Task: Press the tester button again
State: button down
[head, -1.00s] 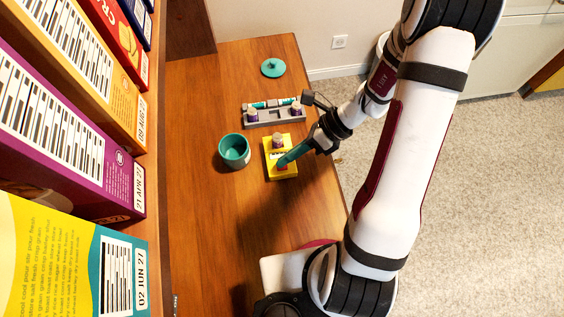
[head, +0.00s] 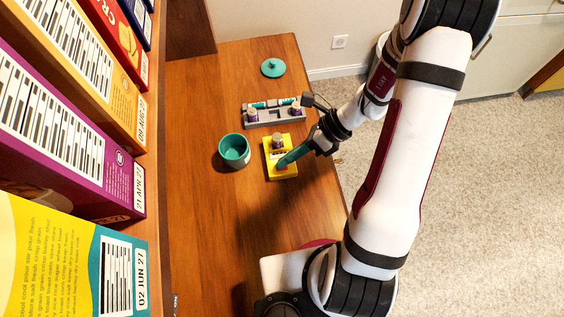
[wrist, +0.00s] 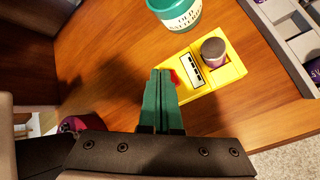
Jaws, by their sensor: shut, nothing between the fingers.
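The yellow tester (head: 289,173) lies on the wooden counter. It also shows in the wrist view (wrist: 232,72), with a striped display panel (wrist: 191,70) and a purple, grey-topped battery (wrist: 214,53) standing in it. The red button (wrist: 174,77) shows in part beside the fingertips in the wrist view. My gripper (head: 281,164) has green fingers, shut and empty, tips down at the button end of the tester. In the wrist view the fingers (wrist: 160,74) cover part of the button. I cannot tell whether the tips touch it.
A teal cup (head: 234,151) with a label stands left of the tester. A grey tray (head: 273,118) with several batteries lies behind, and a teal lid (head: 273,68) farther back. Cereal boxes (head: 75,120) line the left.

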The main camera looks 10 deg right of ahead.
aim_at(287, 167)
jog(key=shift+f, duration=0.55)
dwell(0.5)
jog(key=shift+r, duration=0.85)
jog(key=shift+r, duration=0.1)
jog(key=shift+r, duration=2.4)
